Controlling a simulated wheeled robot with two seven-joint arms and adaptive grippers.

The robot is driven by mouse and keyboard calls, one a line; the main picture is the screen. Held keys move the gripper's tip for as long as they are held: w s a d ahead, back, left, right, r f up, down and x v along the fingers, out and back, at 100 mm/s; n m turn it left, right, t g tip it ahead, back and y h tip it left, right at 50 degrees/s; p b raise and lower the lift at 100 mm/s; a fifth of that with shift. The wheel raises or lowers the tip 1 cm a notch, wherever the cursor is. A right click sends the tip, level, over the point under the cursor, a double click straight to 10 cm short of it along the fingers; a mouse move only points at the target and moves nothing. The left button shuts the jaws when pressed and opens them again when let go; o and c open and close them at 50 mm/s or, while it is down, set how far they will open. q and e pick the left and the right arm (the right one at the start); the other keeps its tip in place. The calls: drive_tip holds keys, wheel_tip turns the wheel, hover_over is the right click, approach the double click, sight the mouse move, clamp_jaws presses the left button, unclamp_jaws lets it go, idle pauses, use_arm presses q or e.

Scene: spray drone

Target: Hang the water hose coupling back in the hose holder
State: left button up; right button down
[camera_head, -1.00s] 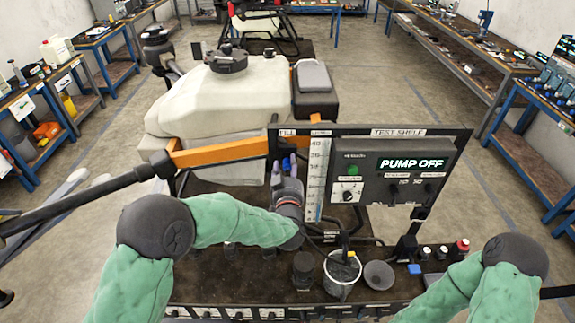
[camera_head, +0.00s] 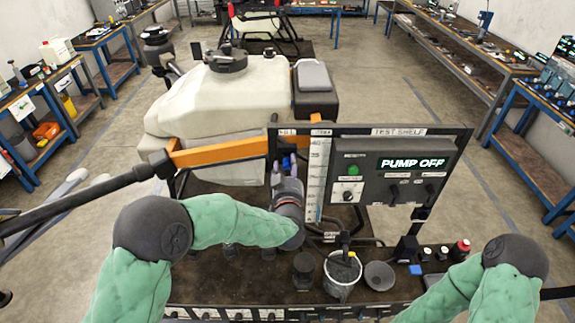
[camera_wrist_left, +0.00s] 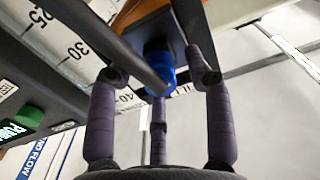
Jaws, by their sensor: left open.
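The blue water hose coupling (camera_wrist_left: 160,75) shows in the left wrist view, beside a dark plate, with a black tube crossing in front of it. The dark plate (camera_wrist_left: 145,32) seems to be the hose holder; whether the coupling is seated in it I cannot tell. My left gripper (camera_head: 283,165) is open, just left of the marked scale panel. In the left wrist view its purple fingers (camera_wrist_left: 160,88) stand spread around the coupling, with no clear grip on it. My right gripper is out of view; only its arm shows at lower right.
The test shelf panel (camera_head: 393,166) reads PUMP OFF and stands close right of my left gripper. The orange bar (camera_head: 220,152) and the white tank (camera_head: 225,105) lie behind.

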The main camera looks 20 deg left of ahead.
sight(287, 169)
use_arm(q)
clamp_jaws()
drive_tip(key=shift+s, duration=0.1)
drive_tip(key=shift+v, duration=2.9)
